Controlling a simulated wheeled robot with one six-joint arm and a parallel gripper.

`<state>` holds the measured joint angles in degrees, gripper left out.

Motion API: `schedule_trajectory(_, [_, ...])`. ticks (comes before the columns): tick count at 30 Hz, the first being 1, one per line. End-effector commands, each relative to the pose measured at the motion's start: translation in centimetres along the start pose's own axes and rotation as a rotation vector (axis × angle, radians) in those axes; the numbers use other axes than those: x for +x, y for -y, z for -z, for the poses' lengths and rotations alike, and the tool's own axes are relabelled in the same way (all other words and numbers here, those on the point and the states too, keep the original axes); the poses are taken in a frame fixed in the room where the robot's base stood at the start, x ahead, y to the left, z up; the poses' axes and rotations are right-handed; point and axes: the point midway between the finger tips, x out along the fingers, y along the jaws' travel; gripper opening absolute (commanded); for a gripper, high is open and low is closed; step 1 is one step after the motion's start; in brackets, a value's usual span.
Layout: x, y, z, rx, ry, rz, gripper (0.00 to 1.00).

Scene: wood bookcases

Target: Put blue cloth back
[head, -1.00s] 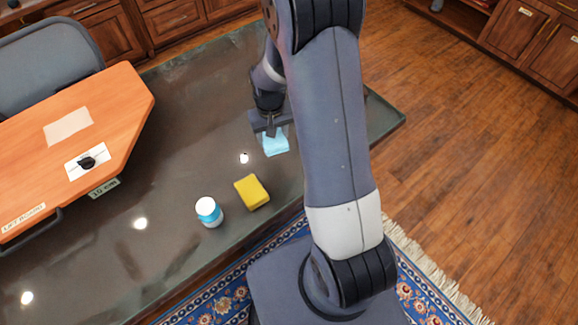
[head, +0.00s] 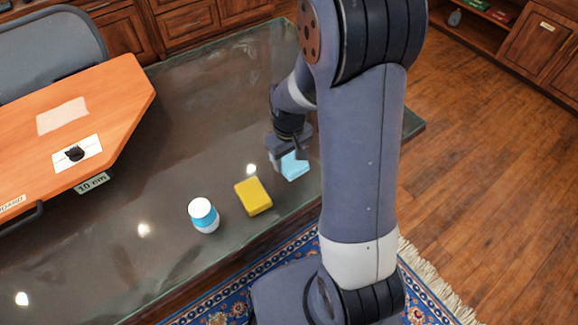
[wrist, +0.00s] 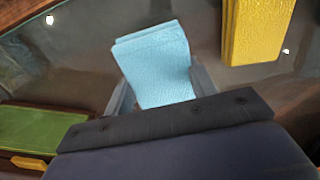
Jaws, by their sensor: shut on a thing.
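The light blue folded cloth (head: 293,168) is at the glass-topped desk's near edge, to the right of the yellow sponge. In the wrist view the cloth (wrist: 158,62) sits between the two fingers of my gripper (wrist: 160,92). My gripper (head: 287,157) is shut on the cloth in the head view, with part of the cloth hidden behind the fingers. Whether the cloth touches the desk or is held just above it is hard to tell.
A yellow sponge (head: 253,196) and a white-and-blue bottle (head: 204,215) stand left of the cloth. An orange board (head: 85,120) covers the desk's left side. The desk (head: 215,120) is clear behind the sponge. A green item (wrist: 40,130) shows in the wrist view.

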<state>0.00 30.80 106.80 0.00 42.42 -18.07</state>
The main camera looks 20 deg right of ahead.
Motion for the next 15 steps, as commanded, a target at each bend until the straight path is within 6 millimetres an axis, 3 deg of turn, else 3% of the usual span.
schedule_trajectory(9, [3.6,0.0,-0.1,0.001,0.003,0.001,0.29])
schedule_trajectory(15, [4.0,0.0,0.0,0.001,-0.001,0.0,0.29])
